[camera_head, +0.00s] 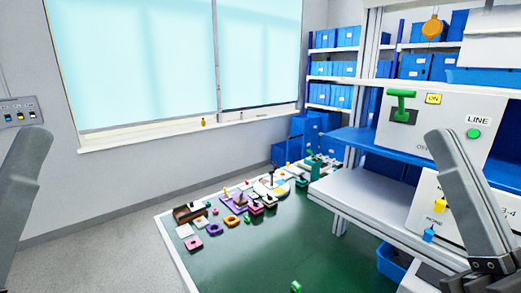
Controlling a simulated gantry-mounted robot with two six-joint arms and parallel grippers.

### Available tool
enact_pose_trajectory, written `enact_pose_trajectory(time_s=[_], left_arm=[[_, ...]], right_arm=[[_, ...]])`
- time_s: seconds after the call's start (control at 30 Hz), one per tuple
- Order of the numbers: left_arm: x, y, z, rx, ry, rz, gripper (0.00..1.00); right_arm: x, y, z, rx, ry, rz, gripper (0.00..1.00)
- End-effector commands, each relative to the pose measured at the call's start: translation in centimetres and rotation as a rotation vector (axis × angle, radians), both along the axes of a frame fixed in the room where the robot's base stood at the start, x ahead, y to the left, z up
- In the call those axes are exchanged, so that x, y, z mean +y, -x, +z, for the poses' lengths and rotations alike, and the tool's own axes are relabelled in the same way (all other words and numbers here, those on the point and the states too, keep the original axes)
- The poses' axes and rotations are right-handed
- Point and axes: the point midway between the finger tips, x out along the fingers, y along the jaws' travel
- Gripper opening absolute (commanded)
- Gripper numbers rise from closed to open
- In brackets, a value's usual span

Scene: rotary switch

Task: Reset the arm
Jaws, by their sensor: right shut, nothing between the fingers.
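My right gripper (442,140) is raised at the right side, fingers pointing up and shut with nothing between them. It overlaps the control boxes in the picture, and I cannot tell whether it touches them. A grey part of my left arm, seemingly its gripper (34,135), shows at the left edge, mostly cut off; its jaws cannot be made out. The upper white control box (385,135) carries a green handle switch (402,95), a yellow ON label (433,98) and a green LINE lamp (473,133). The lower box (425,200) has a yellow knob (440,205) and a blue knob (429,234).
A green table (265,255) holds several small coloured parts at its far left. A shelf rack with blue bins (335,67) stands behind. A small wall panel (20,112) is at left. The table's middle is mostly clear.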

Motion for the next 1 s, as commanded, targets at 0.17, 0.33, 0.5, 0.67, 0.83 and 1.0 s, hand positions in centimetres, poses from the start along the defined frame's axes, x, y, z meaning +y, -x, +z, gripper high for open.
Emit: enact_pose_trajectory(time_s=[0.17,0.33,0.5,0.67,0.83,1.0], left_arm=[[0.0,-0.1,3.3,0.003,0.000,0.000,0.50],[0.0,0.0,8.9,-0.001,0.000,0.000,0.50],[0.0,0.0,15.9,0.000,0.000,0.000,0.50],[0.0,0.0,24.2,-0.001,0.000,0.000,0.50],[0.0,0.0,32.0,-0.001,0.000,0.000,0.50],[0.0,0.0,36.0,0.000,0.000,0.000,0.50]], right_arm=[[-2.1,3.7,4.7,-0.031,0.049,-0.183,0.00],[-2.1,3.6,10.1,-0.030,0.047,-0.180,0.00],[-2.1,3.5,17.1,-0.030,0.048,-0.179,0.00],[-2.1,3.5,25.3,-0.030,0.047,-0.178,0.00],[-2.1,3.5,33.1,-0.029,0.047,-0.178,0.00],[-2.1,3.5,37.1,-0.029,0.047,-0.178,0.00]])
